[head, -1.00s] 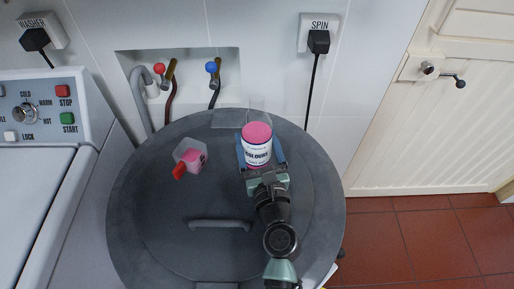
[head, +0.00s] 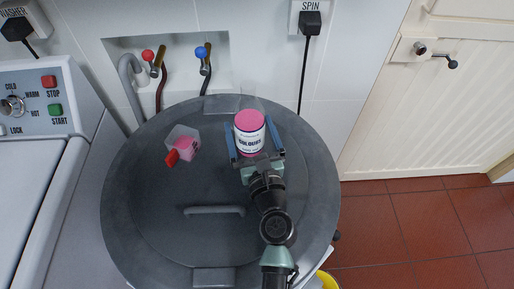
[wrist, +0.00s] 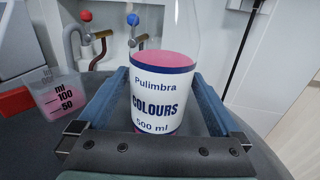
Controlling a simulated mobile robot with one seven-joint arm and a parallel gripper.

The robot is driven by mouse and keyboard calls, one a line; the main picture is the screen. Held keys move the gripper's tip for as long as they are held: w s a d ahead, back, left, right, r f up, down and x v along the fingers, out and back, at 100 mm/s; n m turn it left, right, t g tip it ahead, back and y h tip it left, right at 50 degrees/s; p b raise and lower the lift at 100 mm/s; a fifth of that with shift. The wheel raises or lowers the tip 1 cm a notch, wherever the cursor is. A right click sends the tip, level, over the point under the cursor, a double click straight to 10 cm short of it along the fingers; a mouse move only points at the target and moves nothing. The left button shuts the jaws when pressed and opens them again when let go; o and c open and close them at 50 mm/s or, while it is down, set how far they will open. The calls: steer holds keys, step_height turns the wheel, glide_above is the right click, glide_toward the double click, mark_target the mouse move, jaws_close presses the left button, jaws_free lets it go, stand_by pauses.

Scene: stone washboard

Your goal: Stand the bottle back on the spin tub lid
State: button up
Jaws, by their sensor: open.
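The bottle (head: 250,140) is clear, with pink contents and a white label reading "Pulimbra COLOURS 500 ml". It stands upright on the dark grey spin tub lid (head: 150,225), toward the back right. In the wrist view the bottle (wrist: 155,105) rises between my fingers; its clear upper part runs out of the top of the picture. My gripper (head: 249,122) is open, with one blue finger on each side of the bottle. A gap shows beside the bottle on both sides. The bottle's base is hidden behind the gripper's body in the wrist view.
A clear measuring cup (head: 184,144) with pink liquid and a red handle stands left of the bottle. A grey lid handle (head: 214,210) lies in front. Taps (head: 152,60) and hoses sit in the wall recess behind. The washer (head: 40,190) is at left.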

steer(key=s, duration=0.3)
steer(key=s+d+b, duration=0.1)
steer(key=s, duration=0.3)
steer(key=s+d, duration=0.1)
steer(key=s, duration=0.2)
steer(key=shift+s+f, duration=0.15)
steer(key=shift+s, duration=0.05)
steer(key=shift+s+d, duration=0.15)
steer(key=shift+s, duration=0.35)
steer(key=shift+r, duration=0.2)
steer(key=w+a+r+n+t+y, duration=0.1)
steer(key=w+r+n, duration=0.2)
steer(key=r+n, duration=0.4)
steer(key=w+a+r+n+t+y, duration=0.1)
steer(key=w+r+n, duration=0.2)
steer(key=r+n, duration=0.4)
step_height(320, 180, up, 26)
steer(key=n+t+h, duration=0.2)
steer(key=n+t, duration=0.2)
steer(key=n, duration=1.1)
glide_above(250, 99)
steer(key=s+a, duration=0.2)
steer(key=s, duration=0.5)
steer(key=s+d+r+n+t+h, duration=0.1)
steer(key=s+r+n+t+h, duration=0.2)
steer(key=s+r, duration=0.3)
step_height(250, 99, up, 4)
steer(key=shift+s+d+f+n+t, duration=0.1)
steer(key=shift+s+d+n+t, duration=0.25)
steer(key=shift+n, duration=0.55)
